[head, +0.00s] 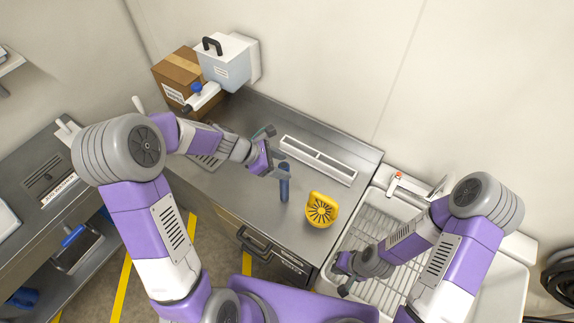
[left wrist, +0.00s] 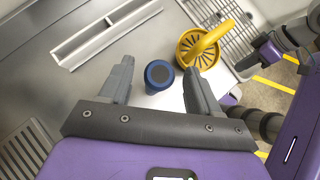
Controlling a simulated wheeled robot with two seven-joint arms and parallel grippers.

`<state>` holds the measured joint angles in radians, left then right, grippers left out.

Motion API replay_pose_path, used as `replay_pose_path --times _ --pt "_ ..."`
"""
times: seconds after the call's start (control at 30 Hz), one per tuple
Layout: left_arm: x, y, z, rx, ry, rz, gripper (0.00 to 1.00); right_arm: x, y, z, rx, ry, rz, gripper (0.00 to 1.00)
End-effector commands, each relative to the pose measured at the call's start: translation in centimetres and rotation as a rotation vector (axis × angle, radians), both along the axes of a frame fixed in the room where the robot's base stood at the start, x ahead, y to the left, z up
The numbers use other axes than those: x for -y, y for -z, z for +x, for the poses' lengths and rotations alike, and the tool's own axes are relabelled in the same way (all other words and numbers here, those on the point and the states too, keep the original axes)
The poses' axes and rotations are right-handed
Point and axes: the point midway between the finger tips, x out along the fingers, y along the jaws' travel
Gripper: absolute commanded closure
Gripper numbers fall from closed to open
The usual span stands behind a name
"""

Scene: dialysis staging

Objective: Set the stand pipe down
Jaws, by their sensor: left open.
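The stand pipe, a blue-grey cylinder (head: 284,185), stands upright on the steel counter (head: 237,182). In the left wrist view its round blue top (left wrist: 158,75) shows between my left fingertips, with space on both sides. My left gripper (head: 275,153) is open and empty, just behind and left of the pipe's top in the head view. Its spread fingers (left wrist: 158,68) show in the left wrist view. My right gripper (head: 344,275) is over the left side of the wire-racked sink, its fingers apart with nothing seen between them.
A yellow slotted cup (head: 320,209) with an arched handle stands close right of the pipe. A long white slotted channel (head: 318,159) lies behind. A cardboard box (head: 184,75) and a white dispenser (head: 225,62) stand at the back left. The wire rack (head: 385,245) is at right.

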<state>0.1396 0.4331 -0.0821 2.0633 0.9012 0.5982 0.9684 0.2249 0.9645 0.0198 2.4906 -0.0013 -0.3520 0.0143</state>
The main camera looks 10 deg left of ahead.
Motion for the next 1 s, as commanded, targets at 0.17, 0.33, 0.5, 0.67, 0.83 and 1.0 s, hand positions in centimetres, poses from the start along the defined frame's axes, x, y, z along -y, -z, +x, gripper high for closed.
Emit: replay_pose_path --times 0.17,0.33,0.5,0.67,0.83,1.0 --pt "-2.7 -3.2 -1.1 0.004 -0.004 0.000 0.38 0.0 -1.0 0.0 0.000 0.000 0.000 1.00" --pt "-4.6 -5.2 -2.1 0.002 -0.004 0.000 0.38 0.0 -1.4 0.0 0.000 0.000 0.000 1.00" --pt "-5.5 -6.2 -2.6 0.001 -0.002 -0.001 0.38 0.0 -1.6 0.0 0.000 0.000 0.000 1.00" --pt "-5.7 -6.3 -2.7 0.000 -0.001 0.000 0.38 0.0 -1.6 0.0 0.000 0.000 0.000 1.00" --pt "-5.7 -6.3 -2.7 -0.001 -0.001 0.000 0.38 0.0 -1.6 0.0 0.000 0.000 0.000 1.00" --pt "-5.7 -6.3 -2.6 -0.001 -0.001 0.000 0.38 0.0 -1.6 0.0 0.000 0.000 0.000 1.00"
